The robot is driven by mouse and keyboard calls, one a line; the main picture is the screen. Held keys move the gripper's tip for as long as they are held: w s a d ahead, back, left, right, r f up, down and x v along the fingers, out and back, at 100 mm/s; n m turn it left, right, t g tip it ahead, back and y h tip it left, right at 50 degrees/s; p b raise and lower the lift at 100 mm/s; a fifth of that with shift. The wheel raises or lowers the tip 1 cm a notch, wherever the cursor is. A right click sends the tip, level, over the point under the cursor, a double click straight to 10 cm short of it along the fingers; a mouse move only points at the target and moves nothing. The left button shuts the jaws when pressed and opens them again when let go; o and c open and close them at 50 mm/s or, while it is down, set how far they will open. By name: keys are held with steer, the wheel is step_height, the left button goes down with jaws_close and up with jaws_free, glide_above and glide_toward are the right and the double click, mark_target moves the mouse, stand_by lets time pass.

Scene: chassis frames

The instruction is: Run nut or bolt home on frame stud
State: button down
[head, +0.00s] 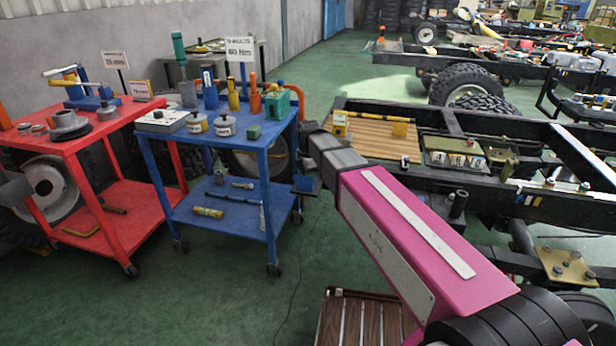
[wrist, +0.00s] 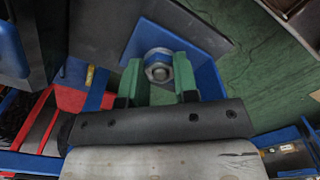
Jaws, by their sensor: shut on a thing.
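In the wrist view the green fingers of my gripper (wrist: 158,84) stand either side of a grey metal hex nut or bolt head (wrist: 158,68) and are shut on it. A rounded end shows in its middle; I cannot tell stud from bolt. It lies against or just in front of a blue plate (wrist: 207,76), and whether it touches the plate is unclear. In the head view my pink arm reaches to the gap between the blue cart and the black chassis frame (head: 478,184). My fingers and the nut or bolt are hidden there behind the arm's end.
A blue cart (head: 222,148) with tools and parts stands left of my arm, and a red cart (head: 78,132) is further left. A wooden board (head: 372,148) and a numbered box (head: 455,158) lie on the chassis. Green floor is open in front of the carts.

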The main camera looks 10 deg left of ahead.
steer(key=shift+w+a+m, duration=0.1)
steer(key=shift+a+m, duration=0.05)
steer(key=shift+m, duration=0.95)
steer(key=shift+m, duration=0.9)
steer(key=m, duration=0.4)
steer(key=m, duration=0.4)
steer(key=shift+a+m, duration=0.1)
steer(key=shift+m, duration=1)
